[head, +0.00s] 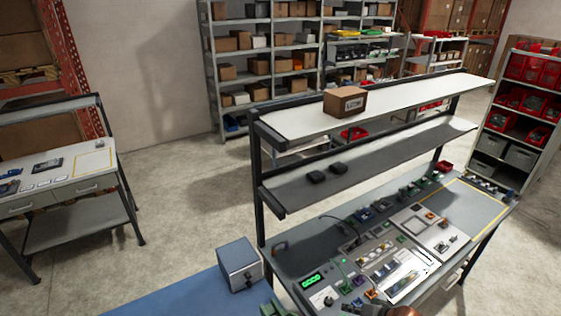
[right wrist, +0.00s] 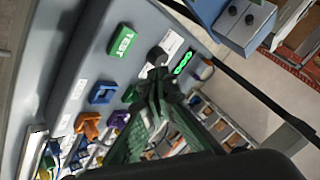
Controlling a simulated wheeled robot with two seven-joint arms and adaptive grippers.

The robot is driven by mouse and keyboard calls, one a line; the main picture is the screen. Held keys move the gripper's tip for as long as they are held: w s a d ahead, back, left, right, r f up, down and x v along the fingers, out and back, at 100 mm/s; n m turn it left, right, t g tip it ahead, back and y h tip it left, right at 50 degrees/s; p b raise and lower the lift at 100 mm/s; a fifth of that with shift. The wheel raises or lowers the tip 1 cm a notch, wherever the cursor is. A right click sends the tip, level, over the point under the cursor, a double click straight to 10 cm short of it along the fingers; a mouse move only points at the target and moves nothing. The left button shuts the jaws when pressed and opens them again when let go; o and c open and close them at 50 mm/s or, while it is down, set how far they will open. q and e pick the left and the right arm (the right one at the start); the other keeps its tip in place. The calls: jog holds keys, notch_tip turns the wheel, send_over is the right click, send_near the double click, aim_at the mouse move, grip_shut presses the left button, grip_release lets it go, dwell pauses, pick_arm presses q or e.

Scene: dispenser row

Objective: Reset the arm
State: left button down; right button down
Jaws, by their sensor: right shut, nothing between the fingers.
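My right gripper (right wrist: 158,85) shows in the right wrist view with its dark green fingers drawn together and empty. It hangs over the front left part of the workbench (head: 290,237), apart from the parts there as far as I can tell. A green TEST block (right wrist: 122,40), a blue bracket (right wrist: 103,93) and an orange bracket (right wrist: 89,124) lie left of the fingers in that view. A lit green display (right wrist: 184,62) is just beyond the fingertips; it also shows in the head view (head: 311,280). My left gripper is not in view.
A grey-blue box (head: 240,263) stands on a blue surface (head: 180,297) left of the bench. Two shelves rise over the bench; a carton (head: 345,102) sits on the upper one (head: 410,97). Several small parts crowd the bench top. Open floor lies to the left.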

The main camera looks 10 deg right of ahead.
jog(key=s+a+f+n+h, duration=0.1)
jog(key=s+a+f+n, duration=0.15)
jog(key=s, duration=0.55)
jog(key=s+d+f+n+g+h, duration=0.1)
jog(key=s+d+g+h, duration=0.1)
jog(key=s, duration=0.7)
jog(key=s+d+f+g+h, duration=0.1)
jog(key=s+d+g+h, duration=0.15)
jog(key=s, duration=0.65)
notch_tip(320, 180, down, 39)
jog(key=s+g+b, duration=0.1)
jog(key=s+b, duration=0.1)
jog(key=b, duration=0.7)
jog(key=s+f+g+b, duration=0.1)
jog(key=s+f+b, duration=0.3)
jog(key=s+f, duration=0.6)
jog(key=s+f+n+b, duration=0.1)
jog(key=s+f+b, duration=0.3)
jog(key=s+f, duration=0.6)
notch_tip(320, 180, down, 6)
jog(key=shift+a+f+g+y, duration=0.15)
jog(key=shift+a+g+y, duration=0.2)
jog(key=shift+a+y, duration=0.1)
